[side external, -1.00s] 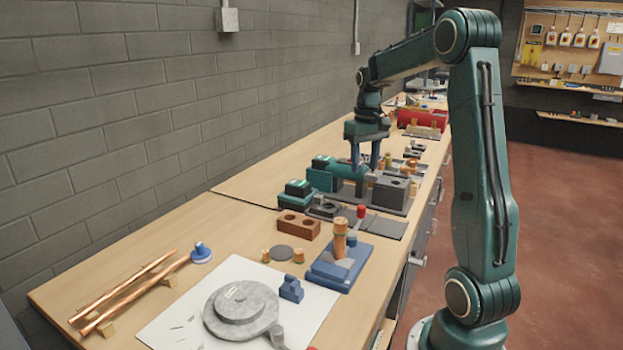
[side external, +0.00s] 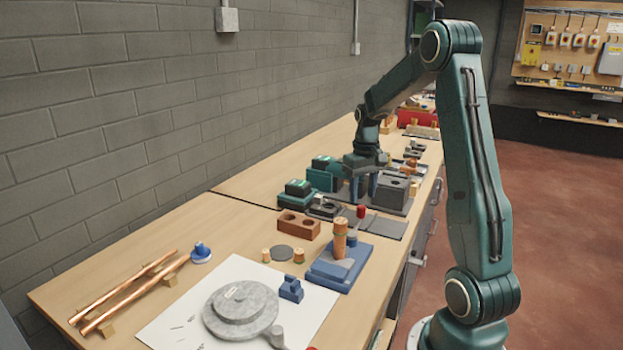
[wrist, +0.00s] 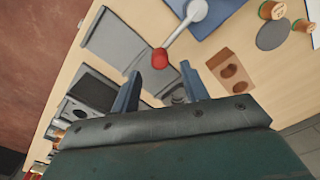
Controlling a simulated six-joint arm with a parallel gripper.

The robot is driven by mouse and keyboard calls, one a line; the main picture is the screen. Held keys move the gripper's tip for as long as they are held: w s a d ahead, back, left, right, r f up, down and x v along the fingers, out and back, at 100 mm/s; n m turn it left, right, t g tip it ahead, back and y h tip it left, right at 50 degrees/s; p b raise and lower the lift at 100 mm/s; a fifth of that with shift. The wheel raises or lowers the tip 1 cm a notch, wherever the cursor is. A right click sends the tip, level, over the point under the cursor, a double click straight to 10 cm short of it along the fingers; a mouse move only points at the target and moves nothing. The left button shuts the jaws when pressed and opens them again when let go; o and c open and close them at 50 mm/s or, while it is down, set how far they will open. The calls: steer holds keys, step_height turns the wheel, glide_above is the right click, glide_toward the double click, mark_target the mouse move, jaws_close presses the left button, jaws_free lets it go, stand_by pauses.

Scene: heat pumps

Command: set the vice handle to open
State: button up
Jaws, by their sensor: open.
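A lever with a red knob (side external: 361,211) stands just behind the blue base; the wrist view shows its pale arm and red knob (wrist: 160,58). I cannot tell for sure that it is the vice handle. A grey block (side external: 391,194) on a dark base, possibly the vice, stands right of my gripper; the block also shows in the wrist view (wrist: 92,88). My gripper (side external: 362,200) is open, pointing down, low over the bench beside this block. In the wrist view its two fingers (wrist: 160,82) are apart with nothing between them, and the red knob lies beyond their tips.
A blue base (side external: 340,265) with a copper-coloured post stands nearer the camera. A brown two-hole block (side external: 299,226) and green-topped boxes (side external: 298,188) are to the left. A flat grey plate (side external: 388,228) lies by the bench's right edge. The wall runs along the left.

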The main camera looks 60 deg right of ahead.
mark_target(361, 206)
steer(key=shift+f, duration=2.7)
steer(key=shift+c, duration=0.5)
jaws_close()
